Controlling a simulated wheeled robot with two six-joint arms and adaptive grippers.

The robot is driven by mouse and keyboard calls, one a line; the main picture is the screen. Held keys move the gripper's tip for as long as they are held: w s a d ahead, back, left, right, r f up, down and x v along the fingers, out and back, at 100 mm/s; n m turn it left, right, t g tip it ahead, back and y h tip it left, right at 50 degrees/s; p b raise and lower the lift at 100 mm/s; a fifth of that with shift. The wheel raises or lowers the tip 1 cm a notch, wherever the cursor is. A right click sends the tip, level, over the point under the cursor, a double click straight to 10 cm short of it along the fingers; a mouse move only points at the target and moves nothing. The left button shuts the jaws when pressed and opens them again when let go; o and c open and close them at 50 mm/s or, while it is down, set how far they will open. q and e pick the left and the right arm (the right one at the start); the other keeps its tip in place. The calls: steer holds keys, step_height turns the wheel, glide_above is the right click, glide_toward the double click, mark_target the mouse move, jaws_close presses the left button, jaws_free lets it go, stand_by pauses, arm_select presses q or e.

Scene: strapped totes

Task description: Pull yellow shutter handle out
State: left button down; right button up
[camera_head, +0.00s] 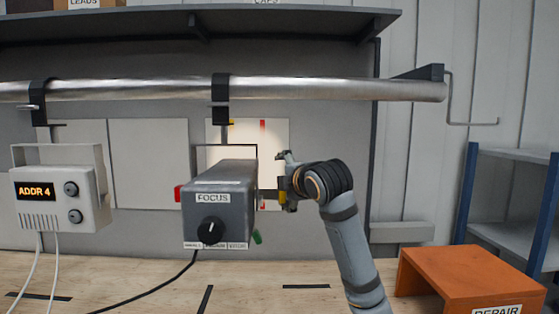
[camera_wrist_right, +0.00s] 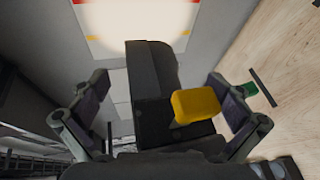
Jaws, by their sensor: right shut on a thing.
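The yellow shutter handle (camera_head: 282,184) is on the right side of the grey lamp housing (camera_head: 218,205), labelled FOCUS, which hangs from the rail. It also shows as a yellow block (camera_wrist_right: 196,104) in the right wrist view, in front of a dark part of the lamp. My right gripper (camera_head: 285,182) reaches in from the right and is shut on the handle. In the right wrist view its fingers (camera_wrist_right: 165,105) stand on either side of the handle; the exact contact is hard to see. My left gripper is not in view.
A metal rail (camera_head: 330,90) runs above. A pale control box (camera_head: 60,198) reading ADDR 4 hangs at left. An orange stand (camera_head: 465,280) is at lower right, with blue shelving (camera_head: 510,190) behind. A bright white panel (camera_head: 275,140) is behind the lamp.

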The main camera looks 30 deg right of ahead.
steer(key=shift+s+r, duration=0.25)
steer(key=shift+r, duration=0.45)
steer(key=shift+c, duration=0.5)
steer(key=shift+s+r, duration=0.1)
steer(key=shift+s, duration=0.4)
steer(key=shift+c, duration=0.5)
steer(key=shift+s+b, duration=0.3)
steer(key=shift+s, duration=0.05)
steer(key=shift+s+a+f+b, duration=0.1)
steer(key=shift+s+f+b, duration=0.3)
steer(key=shift+s, duration=0.1)
steer(key=shift+c, duration=0.6)
steer(key=f+b+v, duration=0.2)
steer(key=b+v, duration=0.1)
steer(key=v, duration=0.8)
steer(key=shift+s+b, duration=0.3)
